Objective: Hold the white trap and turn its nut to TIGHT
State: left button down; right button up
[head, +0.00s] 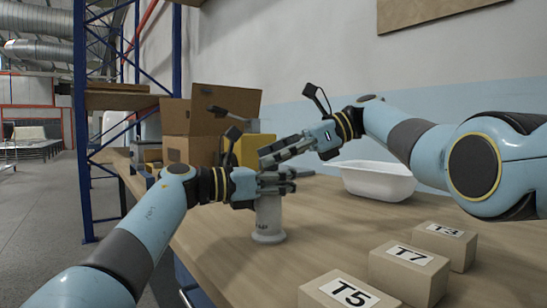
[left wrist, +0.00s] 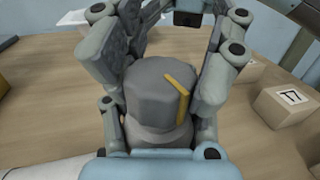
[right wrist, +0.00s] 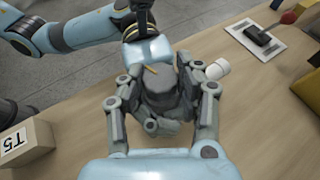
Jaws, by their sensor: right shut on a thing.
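The white trap (head: 268,222) stands upright on the wooden workbench. Its white side pipe (right wrist: 217,68) shows in the right wrist view. The grey nut (left wrist: 160,88) on its top carries a yellow mark. My left gripper (head: 288,180) has its fingers on both sides of the trap's upper part, close to the nut. Whether they press on it is unclear. My right gripper (head: 268,156) reaches in above the left one from the upper right and is shut on the nut; its fingers flank the nut in the right wrist view. The fingers hide much of the nut in the head view.
Boxes marked T5 (head: 348,291), T7 (head: 408,272) and T3 (head: 444,245) stand at the front right. A white tub (head: 378,181) lies behind. Cardboard boxes (head: 200,120) and a yellow box (head: 256,150) stand at the back left.

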jog(key=o, duration=1.2)
jog(key=shift+d, duration=0.1)
jog(key=v, duration=1.2)
jog(key=shift+r, duration=0.1)
jog(key=c, duration=0.3)
notch_tip(320, 180, up, 6)
jog(key=w+m+t, duration=0.1)
jog(key=m+t, duration=0.2)
jog(key=s+f+m+t, duration=0.2)
jog(key=s+f+t, duration=0.1)
jog(key=s+f, duration=0.3)
jog(key=shift+h, duration=0.3)
jog(key=x, duration=1.2)
jog(key=shift+s+a+f, duration=0.15)
jog(key=shift+a+f, duration=0.2)
